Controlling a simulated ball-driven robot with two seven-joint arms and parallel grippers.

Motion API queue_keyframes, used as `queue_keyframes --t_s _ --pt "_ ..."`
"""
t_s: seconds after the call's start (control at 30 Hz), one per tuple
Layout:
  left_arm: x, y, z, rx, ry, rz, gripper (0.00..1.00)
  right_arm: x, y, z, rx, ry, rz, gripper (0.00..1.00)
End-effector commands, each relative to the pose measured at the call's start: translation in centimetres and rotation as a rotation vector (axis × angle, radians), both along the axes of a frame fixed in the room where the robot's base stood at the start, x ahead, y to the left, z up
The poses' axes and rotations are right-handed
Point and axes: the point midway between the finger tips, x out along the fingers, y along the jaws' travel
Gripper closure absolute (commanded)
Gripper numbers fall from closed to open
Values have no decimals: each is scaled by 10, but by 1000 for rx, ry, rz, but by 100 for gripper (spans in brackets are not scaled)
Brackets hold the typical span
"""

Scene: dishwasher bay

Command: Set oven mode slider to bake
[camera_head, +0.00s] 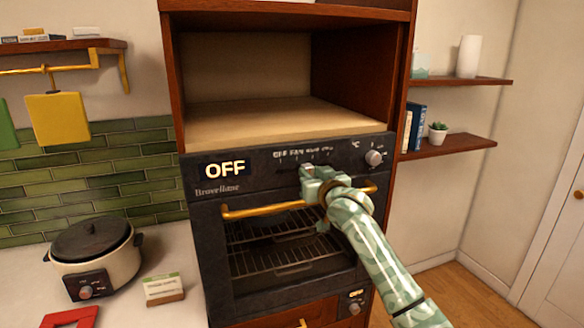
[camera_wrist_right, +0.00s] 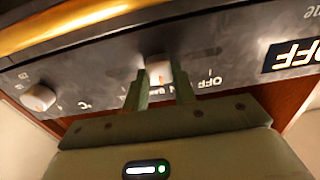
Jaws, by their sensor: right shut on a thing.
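The black oven (camera_head: 205,240) has a display (camera_head: 225,169) that reads OFF. To the right of the display is a row of small mode labels (camera_head: 303,153), mostly too small to read. My right gripper (camera_head: 308,172) is at the panel below these labels and hides the slider knob in the head view. In the wrist view, which is upside down, my right gripper (camera_wrist_right: 160,82) is shut on the pale slider knob (camera_wrist_right: 158,69), a finger on each side. The knob is a little away from the OFF label (camera_wrist_right: 209,83); the fingers partly cover the label beside it. My left gripper is out of view.
A round knob (camera_head: 374,158) is at the panel's right end. A brass door handle (camera_head: 270,210) runs just below the panel, close to my right wrist. A cooker (camera_head: 92,255) stands on the counter at left. An empty wooden niche (camera_head: 270,118) is above the oven.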

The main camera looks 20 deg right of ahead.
Motion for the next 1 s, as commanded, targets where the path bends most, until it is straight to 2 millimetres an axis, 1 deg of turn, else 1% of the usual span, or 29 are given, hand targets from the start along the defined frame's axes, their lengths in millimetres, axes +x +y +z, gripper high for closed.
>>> queue_keyframes --t_s 0.03,0.13,0.47,0.5,0.53,0.57,0.87,0.97,1.0 --pt "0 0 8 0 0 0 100 0 -10 4 -3 1 -3 100" --pt "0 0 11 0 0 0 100 0 -20 2 0 -1 -2 100" --pt "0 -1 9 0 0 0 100 0 -22 0 2 -3 0 100" --pt "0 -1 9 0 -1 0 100 0 -22 0 2 -3 0 62" --pt "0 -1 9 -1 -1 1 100 0 -22 0 2 -3 0 54" --pt "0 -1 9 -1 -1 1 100 0 -22 0 2 -3 0 51" --pt "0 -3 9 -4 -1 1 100 -1 -22 0 2 -2 0 51" --pt "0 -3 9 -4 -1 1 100 -9 -22 0 2 -3 1 51" --pt "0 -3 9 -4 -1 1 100 -14 -22 -1 2 -2 1 51"
